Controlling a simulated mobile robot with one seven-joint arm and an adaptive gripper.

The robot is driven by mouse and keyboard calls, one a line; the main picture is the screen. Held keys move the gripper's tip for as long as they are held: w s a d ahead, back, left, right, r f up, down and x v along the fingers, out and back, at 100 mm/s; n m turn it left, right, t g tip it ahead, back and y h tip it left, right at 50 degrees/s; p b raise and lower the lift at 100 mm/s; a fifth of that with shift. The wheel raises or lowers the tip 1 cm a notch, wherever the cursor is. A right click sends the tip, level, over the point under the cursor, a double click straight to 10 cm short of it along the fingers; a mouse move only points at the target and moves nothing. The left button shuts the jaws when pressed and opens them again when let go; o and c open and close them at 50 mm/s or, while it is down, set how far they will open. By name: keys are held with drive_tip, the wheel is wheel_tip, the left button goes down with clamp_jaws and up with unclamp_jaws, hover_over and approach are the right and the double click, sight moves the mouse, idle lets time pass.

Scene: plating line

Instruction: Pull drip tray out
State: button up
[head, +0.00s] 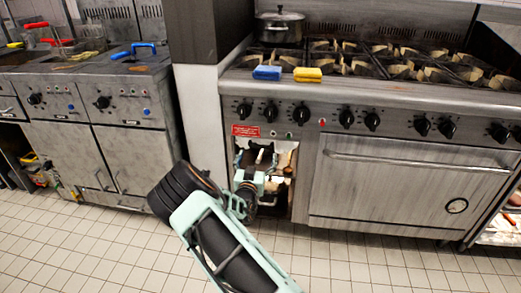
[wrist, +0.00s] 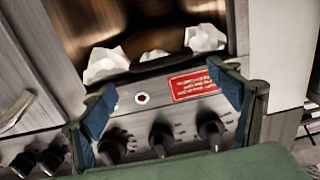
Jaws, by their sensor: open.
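My gripper (head: 257,160) is open at the front of the range, in the narrow opening below the left knobs. In the wrist view its two blue-padded fingers (wrist: 168,108) stand wide apart with nothing between them touching both. Beyond the fingertips a dark curved bar (wrist: 165,63), which looks like the drip tray's handle, crosses the front of a brown metallic surface. White crumpled pieces lie beside and behind the bar. I cannot tell whether either finger touches the bar. In the head view my gripper and arm hide most of the opening, and the tray cannot be made out.
The range (head: 395,110) has a row of knobs, a red label (head: 246,131) and an oven door (head: 405,185) right of the opening. A pot (head: 280,27), a blue sponge (head: 267,73) and a yellow sponge (head: 307,75) sit on top. Fryers (head: 95,120) stand left. Tiled floor in front is clear.

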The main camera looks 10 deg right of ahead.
sight(260, 147)
drive_tip(key=b+x, duration=0.1)
drive_tip(key=x, duration=0.6)
drive_tip(key=shift+w+f+b, duration=0.1)
drive_tip(key=shift+b, duration=0.25)
drive_tip(key=c, duration=1.4)
drive_tip(key=p+v, duration=0.3)
drive_tip(key=v, duration=2.4)
drive_tip(key=shift+d, duration=0.15)
drive_tip(key=o, duration=1.4)
